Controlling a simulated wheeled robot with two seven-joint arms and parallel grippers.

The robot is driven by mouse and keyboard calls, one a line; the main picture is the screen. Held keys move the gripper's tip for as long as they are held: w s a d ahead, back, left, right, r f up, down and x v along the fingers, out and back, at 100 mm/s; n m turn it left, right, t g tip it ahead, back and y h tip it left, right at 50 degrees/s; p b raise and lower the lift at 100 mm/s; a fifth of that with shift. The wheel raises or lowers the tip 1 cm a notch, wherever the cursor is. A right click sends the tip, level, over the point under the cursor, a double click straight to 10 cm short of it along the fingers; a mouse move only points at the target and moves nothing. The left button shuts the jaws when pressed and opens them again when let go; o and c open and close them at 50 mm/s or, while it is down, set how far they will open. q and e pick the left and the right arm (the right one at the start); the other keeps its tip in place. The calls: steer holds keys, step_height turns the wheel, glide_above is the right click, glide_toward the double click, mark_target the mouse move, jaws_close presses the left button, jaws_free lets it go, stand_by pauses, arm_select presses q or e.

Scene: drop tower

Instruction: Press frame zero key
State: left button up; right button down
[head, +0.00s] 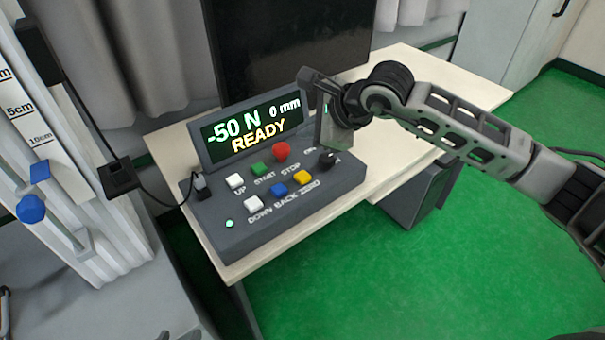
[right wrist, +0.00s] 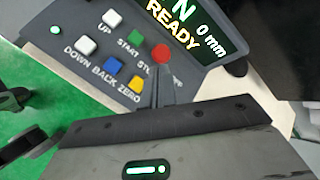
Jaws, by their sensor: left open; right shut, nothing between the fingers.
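The yellow ZERO key (head: 302,177) sits in the front row of the dark control box, right of the blue BACK key (head: 279,190); it also shows in the right wrist view (right wrist: 135,82). The display (head: 252,128) reads -50 N, 0 mm, READY. My right gripper (head: 325,143) is shut and empty, fingers pointing down over the box's right part, behind and right of the yellow key. Only small dark tips of my left gripper (head: 178,335) show at the bottom edge.
A red STOP button (head: 281,151), green START key (head: 260,169), white UP (head: 235,181) and DOWN (head: 253,204) keys and a black knob (head: 327,158) surround it. A dark monitor (head: 290,50) stands behind. A scaled tower (head: 60,150) stands left.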

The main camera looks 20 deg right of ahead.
steer(key=b, duration=0.5)
glide_above(307, 178)
step_height(307, 178, down, 7)
steer(key=shift+f, duration=0.2)
steer(key=shift+f+b, duration=0.35)
steer(key=shift+f, duration=0.2)
arm_select(q)
steer(key=shift+w+d+f+n+t+h, duration=0.15)
steer(key=shift+d+f, duration=0.1)
steer(key=shift+f, duration=0.3)
steer(key=shift+s+d+f+n+t+h, duration=0.1)
steer(key=shift+d+f+n+t+h, duration=0.1)
steer(key=shift+f, duration=0.3)
arm_select(e)
steer(key=shift+f, duration=0.15)
arm_select(q)
steer(key=shift+w+r, duration=0.1)
steer(key=shift+w, duration=0.1)
steer(key=shift+f+b, duration=0.65)
steer(key=shift+b, duration=0.05)
arm_select(e)
steer(key=shift+f, duration=0.4)
